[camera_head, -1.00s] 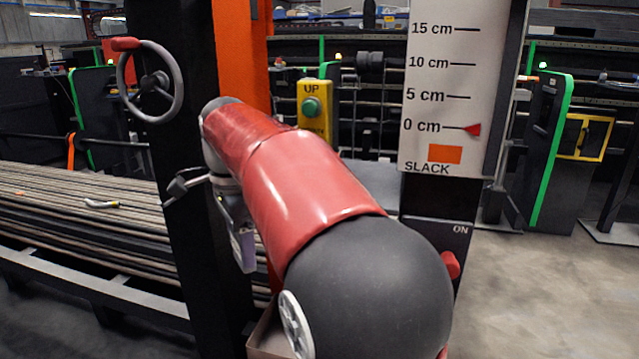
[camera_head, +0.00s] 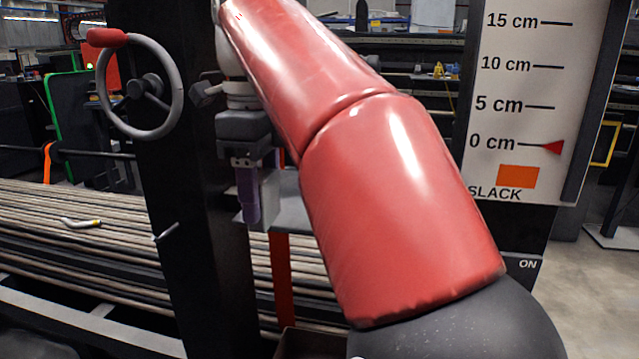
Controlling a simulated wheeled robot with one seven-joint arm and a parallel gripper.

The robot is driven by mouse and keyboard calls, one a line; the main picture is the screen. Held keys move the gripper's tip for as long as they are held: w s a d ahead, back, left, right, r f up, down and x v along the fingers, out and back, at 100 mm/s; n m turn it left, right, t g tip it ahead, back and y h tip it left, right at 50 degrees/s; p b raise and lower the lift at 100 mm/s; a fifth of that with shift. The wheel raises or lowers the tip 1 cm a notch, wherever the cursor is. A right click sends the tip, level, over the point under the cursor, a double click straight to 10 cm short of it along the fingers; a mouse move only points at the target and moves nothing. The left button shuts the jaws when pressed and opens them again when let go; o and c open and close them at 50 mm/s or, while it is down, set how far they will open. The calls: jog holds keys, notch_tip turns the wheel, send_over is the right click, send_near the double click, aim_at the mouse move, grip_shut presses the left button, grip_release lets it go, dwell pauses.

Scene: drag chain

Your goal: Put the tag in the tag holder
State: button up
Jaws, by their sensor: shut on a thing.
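My gripper (camera_head: 253,205) points down at centre-left, in front of a grey ledge and close to the right side of the black post. It is shut on a narrow purple piece (camera_head: 249,198), which looks like the tag and hangs upright between the fingers. My red arm covers much of the middle of the view. I cannot make out the tag holder; it may be hidden or too small to tell.
A black post (camera_head: 190,280) carries a handwheel (camera_head: 140,85) and a small metal handle (camera_head: 166,232). A slack scale board (camera_head: 535,100) stands at right. Long chain strands (camera_head: 60,205) lie at left, with a small bent tool (camera_head: 80,223) on them. A grey ledge (camera_head: 290,210) is behind my gripper.

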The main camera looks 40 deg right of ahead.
jog(key=w+d+p, duration=0.1)
jog(key=w+d, duration=0.2)
jog(key=d, duration=0.1)
jog(key=w+d+p, duration=0.1)
jog(key=w+d, duration=0.3)
jog(key=w+d+p, duration=0.2)
jog(key=w+d, duration=0.1)
jog(key=d, duration=0.2)
jog(key=shift+w, duration=0.4)
jog(key=shift+w+d+f, duration=0.15)
jog(key=shift+w, duration=0.05)
jog(key=shift+f, duration=1.65)
jog(key=shift+f, duration=0.15)
jog(key=o, duration=1)
